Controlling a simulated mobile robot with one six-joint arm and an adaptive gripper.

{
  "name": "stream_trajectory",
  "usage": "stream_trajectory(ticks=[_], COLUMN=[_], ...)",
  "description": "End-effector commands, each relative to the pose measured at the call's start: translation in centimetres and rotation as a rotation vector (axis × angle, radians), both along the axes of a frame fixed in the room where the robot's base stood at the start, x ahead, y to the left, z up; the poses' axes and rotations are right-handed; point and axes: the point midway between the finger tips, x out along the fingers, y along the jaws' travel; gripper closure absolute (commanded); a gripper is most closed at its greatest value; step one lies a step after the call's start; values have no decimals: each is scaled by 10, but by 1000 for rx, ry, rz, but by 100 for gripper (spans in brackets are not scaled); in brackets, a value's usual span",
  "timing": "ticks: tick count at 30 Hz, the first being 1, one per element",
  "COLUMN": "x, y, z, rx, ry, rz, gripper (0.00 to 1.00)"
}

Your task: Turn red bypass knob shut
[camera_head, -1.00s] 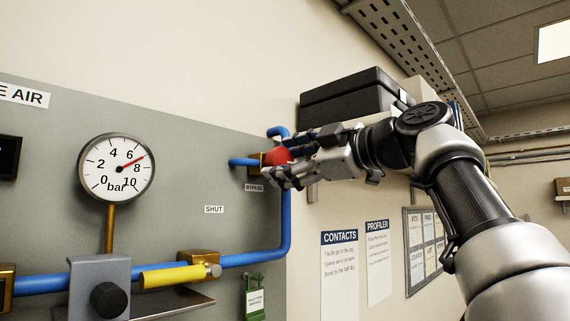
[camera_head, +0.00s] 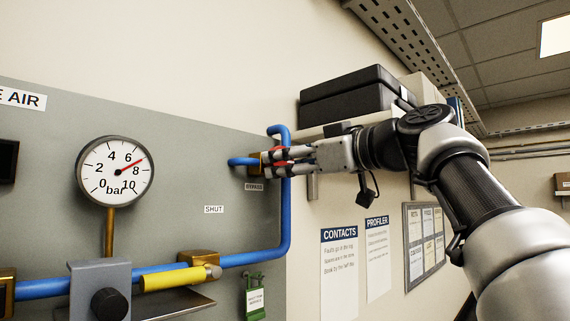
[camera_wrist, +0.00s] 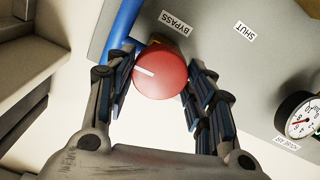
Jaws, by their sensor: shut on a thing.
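The red bypass knob (camera_wrist: 161,74) sits between the two fingers of my gripper (camera_wrist: 161,85) in the wrist view. It is round, with a white pointer line running to the upper left in that view. In the head view the knob (camera_head: 279,156) is mostly hidden by my fingers, and my gripper (camera_head: 282,161) reaches it from the right. The gripper is shut on the knob. A brass valve body (camera_head: 256,163) is behind it on the blue pipe. The BYPASS label (camera_head: 254,187) is just below.
A gauge (camera_head: 115,171) reads between 6 and 8 bar. A yellow lever (camera_head: 172,278) lies along the lower blue pipe (camera_head: 245,258). A SHUT label (camera_head: 214,209) is on the grey panel. A black case (camera_head: 352,95) sits on a shelf above my wrist. Posters hang below.

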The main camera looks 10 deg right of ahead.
Motion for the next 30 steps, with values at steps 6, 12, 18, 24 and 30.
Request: stream_trajectory(ticks=[6, 12, 18, 24, 30], x=[0, 0, 1, 1, 0], y=[0, 0, 0, 0, 0], z=[0, 0, -3, -3, -1], rx=[-1, -2, -104, -422, -620], ry=[1, 0, -76, -307, -449], rz=[1, 1, 1, 1, 2], gripper=[75, 88, 89, 89, 89])
